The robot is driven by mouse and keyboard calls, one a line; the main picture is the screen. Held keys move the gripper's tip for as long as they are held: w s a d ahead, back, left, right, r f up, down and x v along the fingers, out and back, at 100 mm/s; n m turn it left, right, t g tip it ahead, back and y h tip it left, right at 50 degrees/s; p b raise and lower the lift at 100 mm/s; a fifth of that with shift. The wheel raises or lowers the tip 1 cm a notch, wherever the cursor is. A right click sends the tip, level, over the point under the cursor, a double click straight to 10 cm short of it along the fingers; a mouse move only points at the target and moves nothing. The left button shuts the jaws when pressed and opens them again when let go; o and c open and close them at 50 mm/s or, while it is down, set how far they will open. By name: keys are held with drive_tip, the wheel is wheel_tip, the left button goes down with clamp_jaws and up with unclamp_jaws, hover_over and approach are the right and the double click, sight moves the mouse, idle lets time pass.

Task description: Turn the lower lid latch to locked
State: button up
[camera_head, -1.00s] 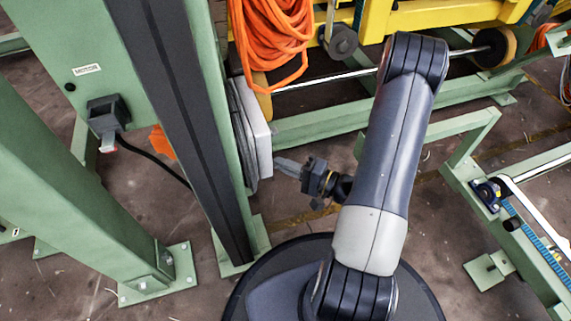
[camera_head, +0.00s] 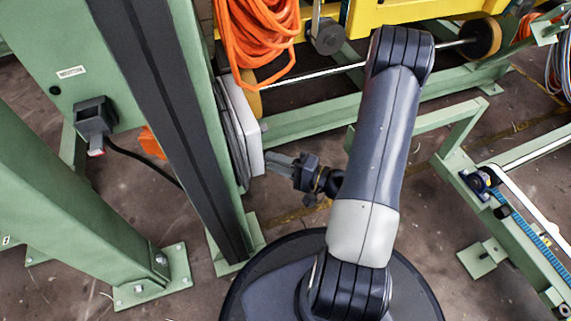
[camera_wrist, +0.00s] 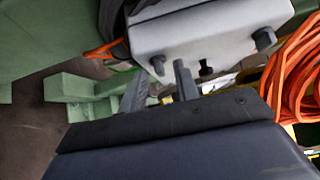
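The pale grey box (camera_head: 248,135) is mounted on the green post. In the wrist view its face (camera_wrist: 205,35) carries a latch knob at the left (camera_wrist: 158,65), a small black piece in the middle (camera_wrist: 205,68) and another latch knob at the right (camera_wrist: 264,38). The left knob seems to be the lower latch, since the orange cable lies on the other side. My gripper (camera_head: 272,160) is at the box's lower right edge in the head view. In the wrist view its fingers (camera_wrist: 161,75) are apart, with the left knob showing between their tips. Contact cannot be told.
Orange cable (camera_head: 255,45) hangs above the box, also at the right of the wrist view (camera_wrist: 297,80). The green post (camera_head: 190,90) stands left of the box. A green rail frame (camera_head: 460,135) stands to the right. Brown floor lies below.

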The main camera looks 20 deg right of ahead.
drive_tip(key=p+v, duration=0.2)
drive_tip(key=v, duration=0.8)
drive_tip(key=shift+s+d+p, duration=0.25)
drive_tip(key=shift+p, duration=0.05)
idle(0.4)
drive_tip(key=b+x, duration=0.2)
drive_tip(key=x, duration=0.8)
drive_tip(key=shift+w+a+b, duration=0.25)
drive_tip(key=shift+w+b, duration=0.1)
drive_tip(key=shift+s+d, duration=0.1)
drive_tip(key=p+v, duration=0.3)
drive_tip(key=v, duration=0.8)
drive_tip(key=w+a+r+m+g+h+p, duration=0.2)
drive_tip(key=w+a+m+g+h+p, duration=0.1)
drive_tip(key=w+a+m+g+p, duration=0.4)
drive_tip(key=w+a+g+p, duration=0.1)
drive_tip(key=w+g, duration=0.1)
drive_tip(key=g, duration=0.1)
drive_tip(key=shift+m+h+p, duration=0.3)
drive_tip(key=shift+m+p, duration=0.05)
drive_tip(key=shift+m, duration=0.05)
idle(2.0)
